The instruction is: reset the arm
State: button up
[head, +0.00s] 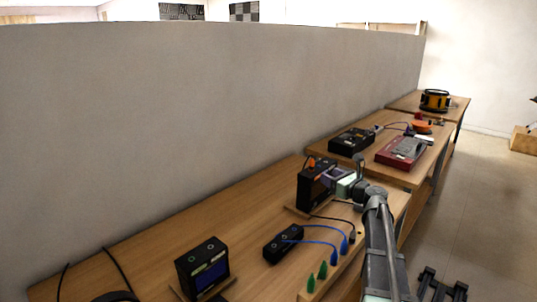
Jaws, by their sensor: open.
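My arm (383,250) reaches up from the lower right of the head view and bends left at the wrist. My gripper (333,176) is at its end, open, pointing left toward an upright black box (312,190) with an orange part on top. The gripper is close to the box's right side. I cannot tell whether they touch. The fingertips are small, and I see nothing held between them.
A wooden bench (225,225) runs along a grey partition (190,110). On it are a black device with a screen (203,267), a black box with blue cables (283,243), and green plugs (311,284).

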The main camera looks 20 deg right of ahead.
jog(key=s+a+f+n+g+p, duration=0.2)
jog(key=s+a+n+g, duration=0.15)
jog(key=a+n, duration=0.35)
jog(key=s+a+f+n+g+y+p, duration=0.1)
jog(key=s+a+n+g+p, duration=0.2)
jog(key=a, duration=0.5)
jog(key=s+a+f+n+g+p, duration=0.1)
jog(key=s+a+f+n+g, duration=0.1)
jog(key=s+a+n+g, duration=0.4)
jog(key=s+a+f+n+g+h+p, duration=0.1)
jog(key=s+a+n+g+h, duration=0.1)
jog(key=s+n, duration=0.6)
jog(key=s+a+f+n+g+h+p, duration=0.1)
jog(key=s+a+n+g+h+p, duration=0.1)
jog(key=s+a+n+h, duration=0.2)
jog(key=s+n+h, duration=0.1)
jog(key=s+n, duration=0.2)
jog(key=s, duration=0.1)
jog(key=shift+a+f+n, duration=0.15)
jog(key=shift+f+n, duration=0.05)
jog(key=shift+n, duration=0.2)
